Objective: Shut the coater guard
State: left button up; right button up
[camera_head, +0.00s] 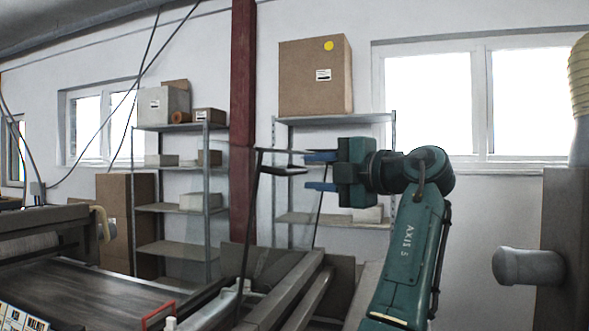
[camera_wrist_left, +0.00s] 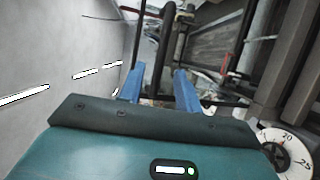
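The coater guard (camera_head: 250,215) looks like a clear panel with thin dark edge bars, standing steeply raised. A dark bar (camera_head: 283,170), possibly its handle, juts from its upper part. My left gripper (camera_head: 308,171) has its two blue fingers spread apart and points left, with the end of that bar close to the fingertips. In the left wrist view, a dark bar (camera_wrist_left: 165,42) runs ahead of the gap between the blue fingers (camera_wrist_left: 158,86); I cannot tell whether they touch it. My right gripper is not in view.
A conveyor belt (camera_head: 95,290) runs at lower left, with a red-framed part (camera_head: 158,314) at its edge. Grey machine rails (camera_head: 285,290) lie below the guard. Metal shelves with boxes (camera_head: 315,76) stand behind by a red column (camera_head: 243,110). A round dial (camera_wrist_left: 287,150) shows in the wrist view.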

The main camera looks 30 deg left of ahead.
aim_at(297, 172)
pick_arm(q)
jog(key=a, duration=0.4)
jog(key=w+a+p, duration=0.1)
jog(key=a, duration=0.1)
jog(key=shift+f, duration=0.1)
jog(key=shift+c, duration=0.2)
grip_shut()
